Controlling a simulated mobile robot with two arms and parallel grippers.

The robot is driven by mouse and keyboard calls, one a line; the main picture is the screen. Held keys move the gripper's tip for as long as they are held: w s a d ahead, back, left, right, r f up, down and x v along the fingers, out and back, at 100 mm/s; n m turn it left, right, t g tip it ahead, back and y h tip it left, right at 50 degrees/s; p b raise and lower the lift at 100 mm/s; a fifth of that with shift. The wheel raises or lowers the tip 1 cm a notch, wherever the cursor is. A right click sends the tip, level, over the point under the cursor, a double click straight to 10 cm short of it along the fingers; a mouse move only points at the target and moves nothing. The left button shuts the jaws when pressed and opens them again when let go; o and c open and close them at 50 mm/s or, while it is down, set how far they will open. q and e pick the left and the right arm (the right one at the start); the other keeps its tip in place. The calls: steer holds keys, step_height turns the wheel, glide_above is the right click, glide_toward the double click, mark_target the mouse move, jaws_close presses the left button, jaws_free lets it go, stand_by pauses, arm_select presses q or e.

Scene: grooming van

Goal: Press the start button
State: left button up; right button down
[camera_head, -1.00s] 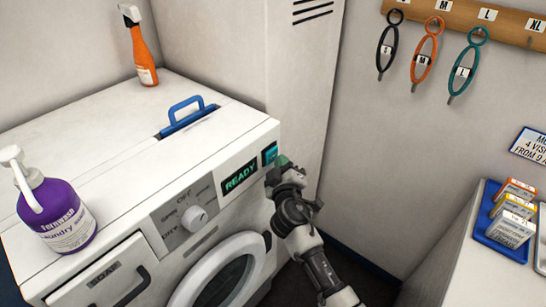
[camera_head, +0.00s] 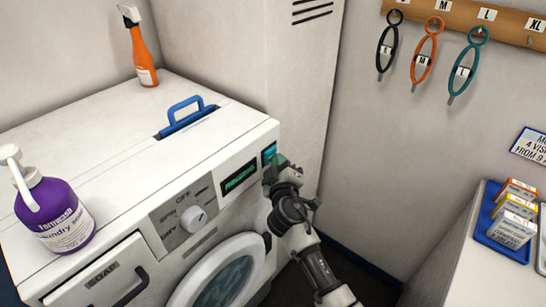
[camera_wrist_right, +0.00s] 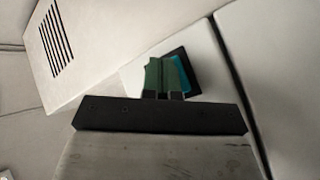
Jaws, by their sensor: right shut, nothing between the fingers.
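The start button (camera_head: 268,152) is a small teal square on a dark plate at the right end of the white washer's front panel. My right gripper (camera_head: 278,162) is shut and empty, with its greenish fingertips at the button's right edge. In the right wrist view the closed fingers (camera_wrist_right: 166,77) overlap the dark plate, and a strip of the teal button (camera_wrist_right: 186,69) shows beside them. Whether they touch it is hidden. The display (camera_head: 239,178) beside it shows green text too small to read. My left gripper is not in view.
The washer (camera_head: 125,120) carries a purple laundry bottle (camera_head: 57,215), an orange spray bottle (camera_head: 143,57) and a blue handle (camera_head: 186,116). A dial (camera_head: 194,217) and round door (camera_head: 225,280) are on its front. A counter with a blue tray (camera_head: 499,252) stands at right.

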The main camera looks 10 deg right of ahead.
steer(key=shift+w, duration=0.1)
stand_by(0.5)
steer(key=shift+s+d, duration=0.5)
steer(key=shift+s, duration=0.25)
steer(key=s+d, duration=0.1)
steer(key=s, duration=0.1)
steer(key=s+d+p, duration=0.1)
steer(key=s+d, duration=0.1)
stand_by(1.6)
